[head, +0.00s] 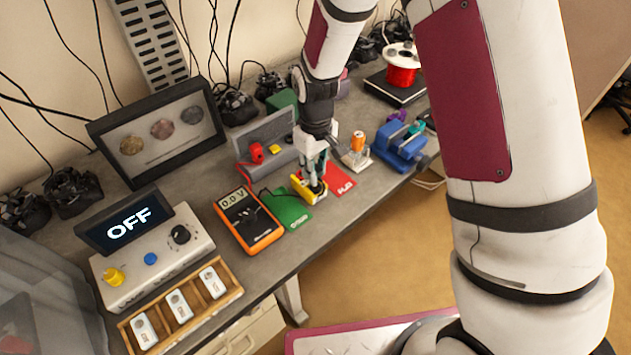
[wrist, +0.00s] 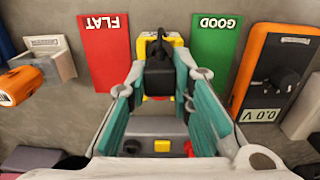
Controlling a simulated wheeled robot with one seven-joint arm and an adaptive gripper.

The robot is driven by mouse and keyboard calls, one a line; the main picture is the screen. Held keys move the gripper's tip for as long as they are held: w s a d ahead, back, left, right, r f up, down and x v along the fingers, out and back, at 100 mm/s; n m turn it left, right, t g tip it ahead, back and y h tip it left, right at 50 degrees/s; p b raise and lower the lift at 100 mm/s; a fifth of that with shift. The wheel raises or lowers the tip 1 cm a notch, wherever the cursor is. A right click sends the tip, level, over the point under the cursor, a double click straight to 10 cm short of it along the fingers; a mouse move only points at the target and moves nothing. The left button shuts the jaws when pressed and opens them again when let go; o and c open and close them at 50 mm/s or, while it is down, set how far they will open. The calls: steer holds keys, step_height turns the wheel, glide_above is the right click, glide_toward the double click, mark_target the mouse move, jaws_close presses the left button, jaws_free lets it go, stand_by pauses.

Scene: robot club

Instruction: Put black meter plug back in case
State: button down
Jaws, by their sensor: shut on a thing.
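My gripper (wrist: 163,76) is shut on a black plug-like piece (wrist: 158,80), which shows between its fingertips in the wrist view. In the head view my gripper (head: 312,186) is low over the bench, and the fingers hide the piece. A yellow piece (wrist: 148,47) with a dark top lies right at the fingertips; it also shows in the head view (head: 303,193). I cannot tell whether the black piece is joined to it or apart. The orange meter (head: 248,220) reads 0.0 V, with a dark lead near it. No part is clearly recognisable as the case.
The green GOOD card (head: 286,207) and red FLAT card (head: 340,181) lie on either side of the gripper. A grey stand (head: 279,130) with red and yellow parts is behind. A blue vise (head: 402,146) is right; a wooden tray (head: 228,276) is front left.

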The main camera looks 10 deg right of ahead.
steer(key=shift+r, duration=1.2)
